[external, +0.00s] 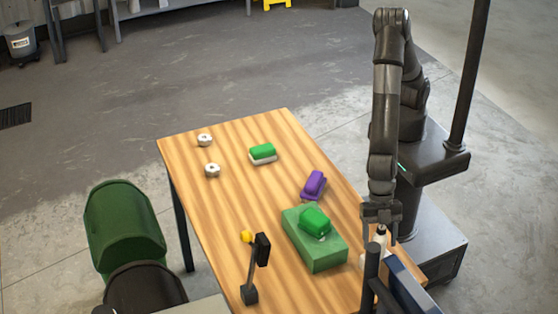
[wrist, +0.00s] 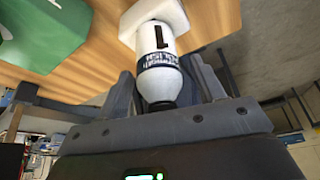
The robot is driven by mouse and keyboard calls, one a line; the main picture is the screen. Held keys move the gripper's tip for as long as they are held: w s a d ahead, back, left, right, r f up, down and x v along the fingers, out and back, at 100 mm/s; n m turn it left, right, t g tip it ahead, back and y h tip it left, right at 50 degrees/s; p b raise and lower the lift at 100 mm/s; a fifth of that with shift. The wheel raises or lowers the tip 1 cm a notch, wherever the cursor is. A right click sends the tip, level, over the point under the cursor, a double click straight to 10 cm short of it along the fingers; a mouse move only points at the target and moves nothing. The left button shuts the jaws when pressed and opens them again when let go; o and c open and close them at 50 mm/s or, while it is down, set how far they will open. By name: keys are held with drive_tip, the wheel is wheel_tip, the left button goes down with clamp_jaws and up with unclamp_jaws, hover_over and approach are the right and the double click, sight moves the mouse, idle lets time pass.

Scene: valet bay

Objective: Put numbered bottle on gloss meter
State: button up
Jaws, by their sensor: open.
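The numbered bottle (external: 380,240) is white with a dark cap and stands near the table's right edge, partly hidden by a dark post. I cannot tell for certain which object is the gloss meter; a green device (external: 315,220) lies on a green box (external: 318,254).
On the wooden table (external: 232,200) are a purple object (external: 314,184), a green-and-white block (external: 262,153), two white rolls (external: 205,140) and a black stand (external: 250,293) with a yellow knob. The table's middle left is clear.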

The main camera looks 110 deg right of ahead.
drive_tip(key=v, duration=1.1)
drive_tip(key=shift+d+r, duration=0.2)
drive_tip(key=shift+r, duration=0.15)
drive_tip(key=d+r+m+t+h, duration=0.1)
drive_tip(key=d+r+m, duration=0.3)
drive_tip(key=d, duration=0.7)
drive_tip(key=d+r+m+t+h, duration=0.1)
drive_tip(key=d+r+m+t, duration=0.1)
drive_tip(key=d+r, duration=0.7)
drive_tip(key=s+d+r+m+h, duration=0.1)
drive_tip(key=s+d+m, duration=0.3)
drive_tip(key=s+d, duration=0.3)
drive_tip(key=s+d+m+t+h, duration=0.1)
drive_tip(key=s+d+m, duration=0.3)
drive_tip(key=d, duration=0.9)
drive_tip(key=s, duration=0.3)
drive_tip(key=shift+s+d+r, duration=0.35)
drive_tip(key=shift+r, duration=0.05)
